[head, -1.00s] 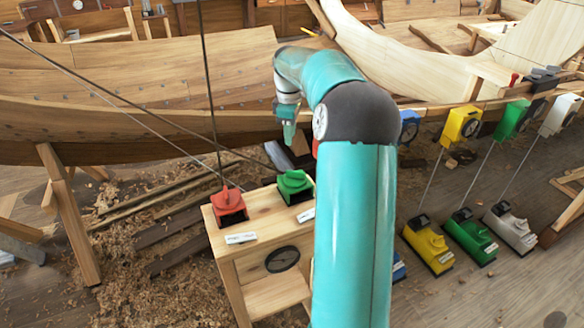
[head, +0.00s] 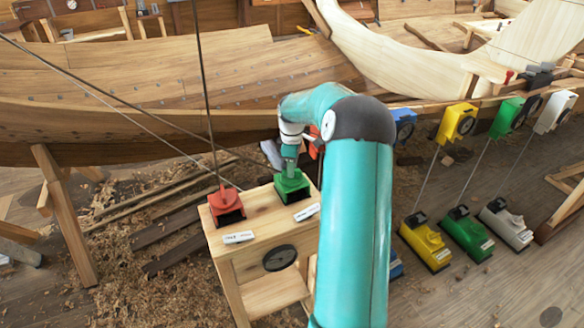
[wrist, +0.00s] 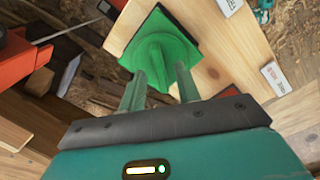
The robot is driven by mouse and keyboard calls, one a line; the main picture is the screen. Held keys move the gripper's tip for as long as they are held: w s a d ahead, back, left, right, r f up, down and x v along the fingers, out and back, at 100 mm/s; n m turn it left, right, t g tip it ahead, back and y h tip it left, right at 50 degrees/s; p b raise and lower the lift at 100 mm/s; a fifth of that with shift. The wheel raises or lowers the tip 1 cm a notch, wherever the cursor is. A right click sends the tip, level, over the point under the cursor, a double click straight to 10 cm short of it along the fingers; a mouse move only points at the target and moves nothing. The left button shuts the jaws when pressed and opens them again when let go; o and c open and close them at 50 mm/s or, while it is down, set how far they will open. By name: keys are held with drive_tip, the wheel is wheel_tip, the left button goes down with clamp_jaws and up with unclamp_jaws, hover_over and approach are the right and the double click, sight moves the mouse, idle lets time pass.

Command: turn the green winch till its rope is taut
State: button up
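A green winch-like fixture (head: 292,188) with a raised ridged knob stands on the right of a small wooden bench. My gripper (head: 290,168) is pointing down right at it. In the wrist view the green fixture (wrist: 166,45) lies beyond my gripper (wrist: 161,75), whose two green fingers stand apart with the knob between their tips. Whether the fingers touch the knob is not clear. Another green box (head: 467,236) stands on the floor at the right, with a straight rope rising to a green block (head: 508,117) on the hull's side.
A red fixture (head: 226,207) stands close left of the green one on the bench (head: 262,228); a dark rope rises past it. Yellow (head: 426,243) and white (head: 506,225) boxes flank the floor's green box. The hull (head: 150,85) is behind.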

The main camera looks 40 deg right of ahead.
drive_tip(key=shift+f, duration=0.4)
clamp_jaws()
drive_tip(key=shift+r+m, duration=0.1)
drive_tip(key=shift+m, duration=0.3)
drive_tip(key=m, duration=1.1)
idle(0.4)
